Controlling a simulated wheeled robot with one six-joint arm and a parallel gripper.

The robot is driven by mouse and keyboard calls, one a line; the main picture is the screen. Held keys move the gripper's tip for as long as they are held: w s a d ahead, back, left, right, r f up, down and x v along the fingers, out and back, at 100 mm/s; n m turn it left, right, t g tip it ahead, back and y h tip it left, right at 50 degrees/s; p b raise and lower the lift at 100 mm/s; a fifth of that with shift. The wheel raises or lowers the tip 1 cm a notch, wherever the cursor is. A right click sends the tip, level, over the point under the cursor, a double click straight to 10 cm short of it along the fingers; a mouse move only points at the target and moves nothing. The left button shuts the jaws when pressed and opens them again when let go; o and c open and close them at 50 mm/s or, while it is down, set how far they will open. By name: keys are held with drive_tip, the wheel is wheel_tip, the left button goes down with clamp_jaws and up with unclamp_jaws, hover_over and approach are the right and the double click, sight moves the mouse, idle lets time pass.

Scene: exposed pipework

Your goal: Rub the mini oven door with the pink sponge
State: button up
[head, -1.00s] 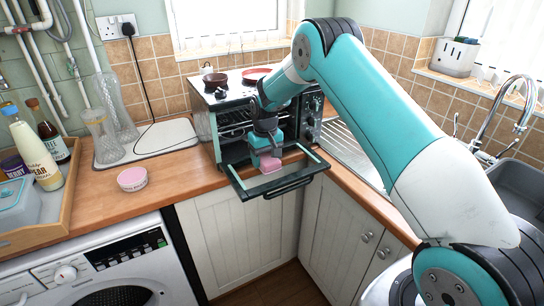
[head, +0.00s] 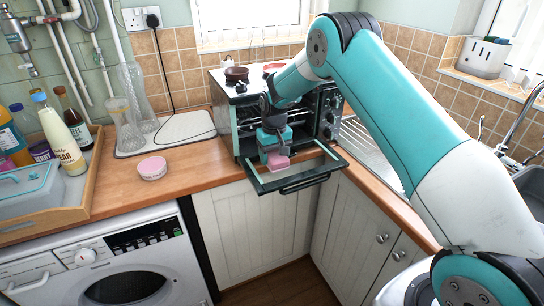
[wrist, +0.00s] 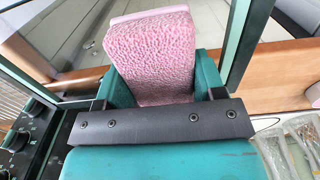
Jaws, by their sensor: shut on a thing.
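The mini oven (head: 252,116) stands in the counter corner, with its door (head: 318,176) folded down and open over the counter's front edge. My gripper (head: 275,152) points down in front of the oven opening, above the door. It is shut on the pink sponge (head: 279,162), which sticks out below the fingers over the door's inner side. In the wrist view the sponge (wrist: 152,55) fills the space between the teal fingers. The head view does not clearly tell whether the sponge touches the door glass.
A wooden tray (head: 88,190) with bottles is at far left.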

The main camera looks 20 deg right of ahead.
sight(292, 157)
drive_tip(key=shift+d+f, duration=0.15)
drive_tip(key=shift+d, duration=5.2)
drive_tip(key=shift+a, duration=2.05)
drive_tip(key=shift+a+f+b, duration=0.15)
drive_tip(key=shift+a+b, duration=0.2)
drive_tip(key=shift+a, duration=1.7)
drive_tip(key=shift+s+a, duration=0.1)
drive_tip(key=shift+a, duration=1.75)
drive_tip(key=shift+d+r+p, duration=0.15)
drive_tip(key=shift+r+p, duration=1.75)
drive_tip(key=shift+r, duration=1.3)
